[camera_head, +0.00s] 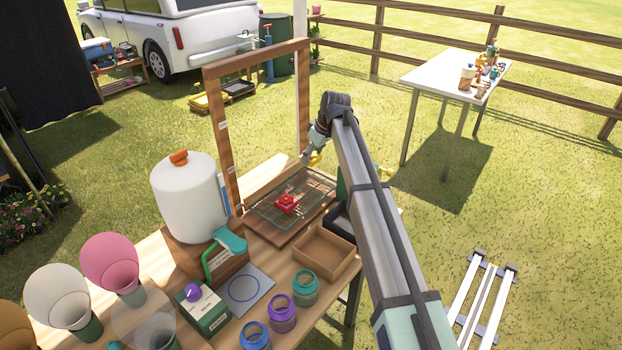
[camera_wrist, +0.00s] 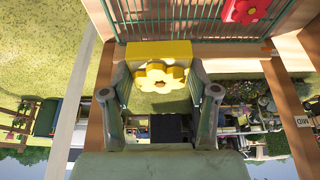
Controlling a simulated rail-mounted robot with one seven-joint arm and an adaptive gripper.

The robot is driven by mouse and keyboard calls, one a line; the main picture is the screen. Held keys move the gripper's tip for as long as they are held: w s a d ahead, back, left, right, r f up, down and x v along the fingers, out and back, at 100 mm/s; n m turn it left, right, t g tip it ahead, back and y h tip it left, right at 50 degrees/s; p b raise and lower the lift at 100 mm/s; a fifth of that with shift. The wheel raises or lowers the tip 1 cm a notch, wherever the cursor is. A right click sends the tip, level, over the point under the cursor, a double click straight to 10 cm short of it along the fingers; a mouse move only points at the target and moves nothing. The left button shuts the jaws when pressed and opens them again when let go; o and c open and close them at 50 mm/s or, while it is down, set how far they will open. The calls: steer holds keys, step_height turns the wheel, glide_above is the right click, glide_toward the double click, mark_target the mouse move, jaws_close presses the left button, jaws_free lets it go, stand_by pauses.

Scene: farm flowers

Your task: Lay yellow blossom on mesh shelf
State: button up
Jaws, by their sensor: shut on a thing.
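The yellow blossom (camera_wrist: 158,52), a yellow block with a raised flower, is clamped between the two fingers of my gripper (camera_wrist: 158,82) in the wrist view. In the head view my gripper (camera_head: 312,152) is partly hidden by my arm, with a bit of yellow at its tip near the right post of the wooden frame. The mesh shelf (camera_head: 268,213) is a dark green wire grid inside a wooden frame. In the wrist view its bars (camera_wrist: 190,28) show just beyond the blossom; I cannot tell whether they touch. A red blossom (camera_head: 286,204) lies on the mesh.
A white tank (camera_head: 188,195) is to the left. The mesh around the red blossom is bare.

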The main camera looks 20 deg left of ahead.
mark_target(309, 185)
step_height(309, 185, down, 11)
steer(key=shift+r+p, duration=0.1)
steer(key=shift+p, duration=0.9)
steer(key=o, duration=1.1)
steer(key=shift+f, duration=0.2)
steer(key=shift+r, duration=0.1)
steer(key=b+v, duration=0.2)
steer(key=v, duration=1)
steer(key=shift+r, duration=0.15)
